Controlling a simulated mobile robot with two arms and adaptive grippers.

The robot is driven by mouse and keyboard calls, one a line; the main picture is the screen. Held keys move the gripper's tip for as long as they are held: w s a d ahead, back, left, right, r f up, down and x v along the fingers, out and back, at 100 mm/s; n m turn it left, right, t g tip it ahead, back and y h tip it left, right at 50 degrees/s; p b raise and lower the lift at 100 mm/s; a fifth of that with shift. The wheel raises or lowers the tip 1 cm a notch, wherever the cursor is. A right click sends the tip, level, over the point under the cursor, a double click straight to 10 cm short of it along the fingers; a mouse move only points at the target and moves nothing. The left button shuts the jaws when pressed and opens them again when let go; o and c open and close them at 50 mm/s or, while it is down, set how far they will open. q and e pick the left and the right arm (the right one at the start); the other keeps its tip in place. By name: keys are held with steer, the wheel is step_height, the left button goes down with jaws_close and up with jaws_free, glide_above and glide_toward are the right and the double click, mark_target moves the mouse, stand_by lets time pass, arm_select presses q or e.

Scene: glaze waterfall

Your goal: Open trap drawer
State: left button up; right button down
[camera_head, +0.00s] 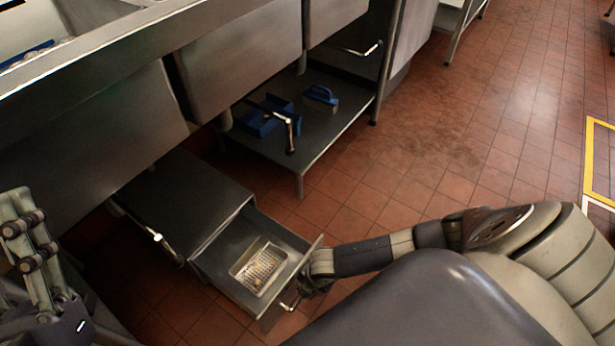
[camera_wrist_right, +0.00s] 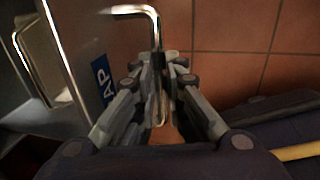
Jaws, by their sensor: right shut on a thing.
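The trap drawer (camera_head: 225,268) is a metal drawer pulled out of a low steel box (camera_head: 185,195) under the sinks. A perforated strainer basket (camera_head: 262,268) with small bits in it sits inside. My right gripper (camera_head: 300,293) is at the drawer's front, shut on its bar handle. In the right wrist view the gripper (camera_wrist_right: 160,80) closes around the bent metal handle (camera_wrist_right: 140,10), beside the drawer front with a blue label (camera_wrist_right: 102,78).
Steel sink basins (camera_head: 235,65) hang above the box. A low shelf (camera_head: 325,130) behind holds blue items (camera_head: 270,117). A pipe with a lever (camera_head: 155,235) runs beside the box. The tiled floor (camera_head: 440,150) to the right is clear.

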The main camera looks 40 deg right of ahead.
steer(key=shift+s, duration=0.1)
steer(key=c, duration=1.7)
jaws_free()
steer(key=shift+o, duration=0.2)
step_height(320, 180, up, 12)
steer(key=s, duration=0.2)
steer(key=shift+d, duration=0.4)
steer(key=shift+f, duration=0.15)
